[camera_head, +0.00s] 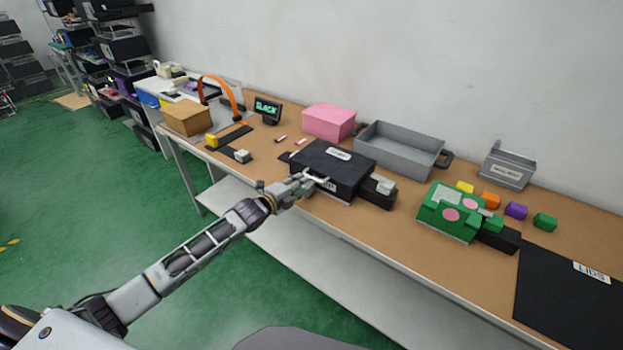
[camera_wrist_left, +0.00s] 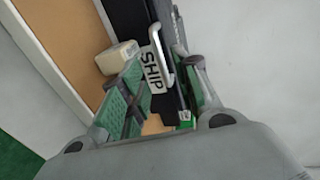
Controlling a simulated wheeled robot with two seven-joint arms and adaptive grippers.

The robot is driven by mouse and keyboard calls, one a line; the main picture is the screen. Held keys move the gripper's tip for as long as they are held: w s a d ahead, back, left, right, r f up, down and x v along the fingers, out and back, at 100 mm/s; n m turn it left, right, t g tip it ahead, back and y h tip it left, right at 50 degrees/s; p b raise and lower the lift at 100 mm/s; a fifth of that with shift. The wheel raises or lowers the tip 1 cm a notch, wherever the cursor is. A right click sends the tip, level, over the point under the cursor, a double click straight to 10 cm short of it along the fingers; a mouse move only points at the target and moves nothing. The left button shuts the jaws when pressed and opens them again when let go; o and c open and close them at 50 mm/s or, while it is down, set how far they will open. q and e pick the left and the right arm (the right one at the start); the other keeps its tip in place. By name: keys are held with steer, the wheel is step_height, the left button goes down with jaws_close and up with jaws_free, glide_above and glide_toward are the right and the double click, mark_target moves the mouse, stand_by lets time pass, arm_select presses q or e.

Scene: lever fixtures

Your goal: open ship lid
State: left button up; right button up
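The black ship box (camera_head: 333,165) with its flat lid stands on the table, and the lid looks closed. A white SHIP label (camera_wrist_left: 151,70) and a silver handle (camera_wrist_left: 164,58) are on its front. My left gripper (camera_head: 308,182) is at the front of the box, close to the handle. In the left wrist view its two green-padded fingers (camera_wrist_left: 163,95) are spread apart, with the handle and label ahead between them. I cannot tell whether a finger touches the handle. My right gripper is in neither view.
A green box (camera_head: 447,211) with pink discs and several coloured blocks stand to the right. A grey tray (camera_head: 402,150) and a pink box (camera_head: 328,121) are behind. A black LIDS mat (camera_head: 570,300) lies at the right. A small whitish block (camera_wrist_left: 117,57) is beside the label.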

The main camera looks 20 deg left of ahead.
mark_target(312, 178)
arm_select(q)
steer(key=shift+x, duration=3.6)
jaws_close()
